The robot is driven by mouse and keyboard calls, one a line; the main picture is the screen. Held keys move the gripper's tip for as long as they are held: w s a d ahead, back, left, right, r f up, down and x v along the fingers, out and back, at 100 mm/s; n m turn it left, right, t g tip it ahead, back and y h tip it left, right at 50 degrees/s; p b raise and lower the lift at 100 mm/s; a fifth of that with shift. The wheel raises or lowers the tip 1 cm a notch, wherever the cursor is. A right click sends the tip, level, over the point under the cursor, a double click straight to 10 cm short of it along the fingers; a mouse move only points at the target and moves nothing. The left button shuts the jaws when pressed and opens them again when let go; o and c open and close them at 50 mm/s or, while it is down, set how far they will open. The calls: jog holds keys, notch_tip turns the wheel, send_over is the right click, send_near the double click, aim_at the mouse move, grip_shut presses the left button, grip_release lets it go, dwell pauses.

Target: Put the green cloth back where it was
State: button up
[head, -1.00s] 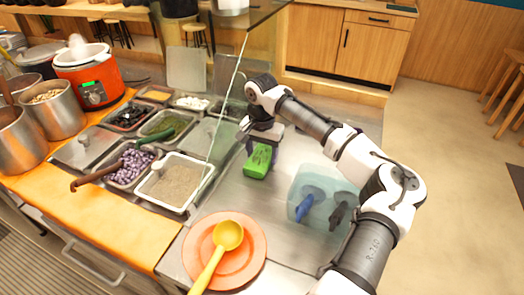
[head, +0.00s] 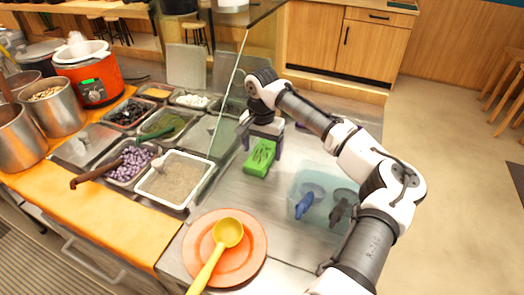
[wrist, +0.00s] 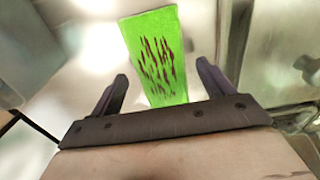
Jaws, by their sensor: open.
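The green cloth (head: 260,157) lies on the steel counter, right of the topping trays and behind the clear blue bin. It is a flat bright green rectangle with dark red streaks, seen close up in the wrist view (wrist: 156,58). My gripper (head: 263,142) is directly at the cloth, just above or around it. In the wrist view my gripper (wrist: 162,88) is open, with one finger on each side of the cloth and a gap on both sides. The cloth appears free of the fingers. Its near end is hidden by the gripper body.
A clear blue bin (head: 318,207) with utensils stands right of the cloth. An orange plate (head: 247,262) with a yellow ladle (head: 222,245) sits at the front. A tray of brown topping (head: 174,180) is at left, beside a glass guard (head: 226,100). Bare counter lies between.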

aim_at(262, 154)
notch_tip(262, 154, up, 11)
jog(key=b, duration=0.2)
jog(key=shift+s, duration=0.1)
